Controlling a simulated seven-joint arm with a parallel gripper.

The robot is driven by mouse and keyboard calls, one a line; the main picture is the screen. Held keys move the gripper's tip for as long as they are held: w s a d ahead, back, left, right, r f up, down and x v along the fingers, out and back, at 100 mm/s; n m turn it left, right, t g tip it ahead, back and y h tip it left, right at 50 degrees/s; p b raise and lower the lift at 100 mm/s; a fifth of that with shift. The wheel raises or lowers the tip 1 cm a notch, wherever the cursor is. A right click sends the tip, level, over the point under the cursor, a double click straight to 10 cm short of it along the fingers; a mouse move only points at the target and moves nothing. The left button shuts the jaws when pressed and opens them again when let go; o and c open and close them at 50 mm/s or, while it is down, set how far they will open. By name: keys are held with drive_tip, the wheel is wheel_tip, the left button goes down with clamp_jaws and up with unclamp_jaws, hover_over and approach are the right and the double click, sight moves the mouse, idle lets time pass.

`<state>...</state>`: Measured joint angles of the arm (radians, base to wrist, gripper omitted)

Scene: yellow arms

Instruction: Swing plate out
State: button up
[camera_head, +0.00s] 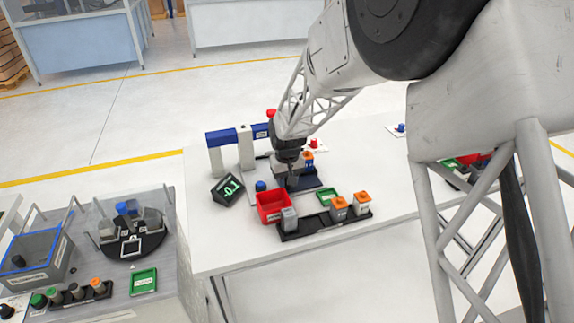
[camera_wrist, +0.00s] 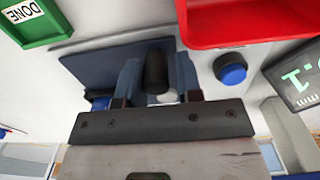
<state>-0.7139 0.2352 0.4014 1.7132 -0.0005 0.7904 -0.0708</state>
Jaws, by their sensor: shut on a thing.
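A flat dark blue-grey plate (camera_head: 307,182) lies on the white table beside a blue and white gantry. It also shows in the wrist view (camera_wrist: 95,66), partly covered by my gripper. My gripper (camera_head: 291,176) points down over the plate. In the wrist view its two blue-grey fingers (camera_wrist: 157,76) are shut on an upright black knob (camera_wrist: 156,72) at the plate's edge. A small white round part shows beside the knob. The knob's foot is hidden in the head view.
A digital display (camera_head: 229,190), a blue button (camera_head: 261,186) and a red bin (camera_head: 272,207) stand close to the left. A green tray (camera_head: 328,198) and a black rack (camera_head: 318,228) of several blocks lie in front. The blue and white gantry (camera_head: 224,137) stands behind.

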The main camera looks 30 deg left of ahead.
drive_tip(key=shift+s, duration=0.1)
drive_tip(key=o, duration=0.4)
drive_tip(key=shift+r, duration=0.1)
drive_tip(key=shift+r, duration=3.65)
